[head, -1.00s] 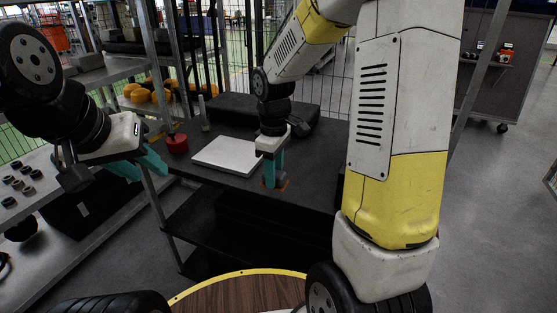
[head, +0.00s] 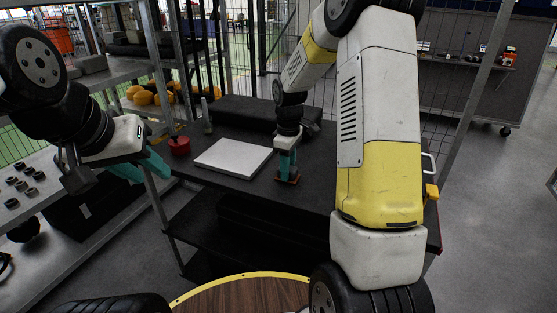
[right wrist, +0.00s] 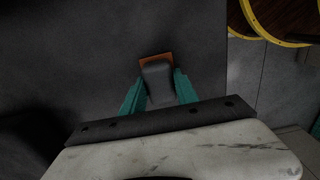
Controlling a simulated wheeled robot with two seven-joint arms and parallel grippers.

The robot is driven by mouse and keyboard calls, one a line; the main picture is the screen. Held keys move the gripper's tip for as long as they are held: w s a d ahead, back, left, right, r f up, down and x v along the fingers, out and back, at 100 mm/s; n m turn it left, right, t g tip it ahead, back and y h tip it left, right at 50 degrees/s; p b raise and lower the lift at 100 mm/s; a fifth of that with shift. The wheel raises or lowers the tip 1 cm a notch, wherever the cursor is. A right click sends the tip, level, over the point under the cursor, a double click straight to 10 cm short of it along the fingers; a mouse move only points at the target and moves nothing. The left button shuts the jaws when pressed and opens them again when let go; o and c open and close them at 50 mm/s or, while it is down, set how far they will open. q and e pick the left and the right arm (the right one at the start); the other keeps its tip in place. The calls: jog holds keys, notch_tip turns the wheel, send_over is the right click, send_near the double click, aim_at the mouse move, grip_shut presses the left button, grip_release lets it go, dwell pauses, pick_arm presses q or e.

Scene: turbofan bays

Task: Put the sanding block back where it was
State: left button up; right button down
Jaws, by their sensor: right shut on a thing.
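The sanding block (head: 288,179) has a dark grey grip on an orange base. It is at the dark tabletop, right of the white board; I cannot tell whether its base touches the table. My right gripper (head: 286,167) points down and its teal fingers are shut on the grip. In the right wrist view the block (right wrist: 157,82) sits between the two fingers (right wrist: 160,93), with orange showing at its far edge. My left gripper (head: 142,168) is off to the left, clear of the table, with its teal fingers apart and nothing between them.
The white board (head: 233,158) lies on the dark table (head: 225,183). A red container (head: 180,146) stands left of it. A long black box (head: 240,115) is at the back, before a wire fence. A grey shelf with small dark rings (head: 25,183) is on the left.

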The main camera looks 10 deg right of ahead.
jog(key=shift+f, duration=0.1)
jog(key=c, duration=0.9)
grip_release()
notch_tip(320, 180, up, 12)
jog(key=s+r+m+t, duration=0.2)
jog(key=s+r+m, duration=0.2)
jog(key=s+r, duration=0.5)
jog(key=s+m+t, duration=0.1)
jog(key=s+m, duration=0.1)
jog(key=s, duration=0.3)
jog(key=s+a+m+t+y, duration=0.1)
jog(key=s+m, duration=0.1)
jog(key=s, duration=0.3)
jog(key=s+a+m+t+y, duration=0.1)
jog(key=s+m+t, duration=0.1)
jog(key=s, duration=0.3)
jog(key=shift+s+a+f+m, duration=0.1)
jog(key=shift+s+f+m, duration=0.05)
jog(key=shift+f+m, duration=0.15)
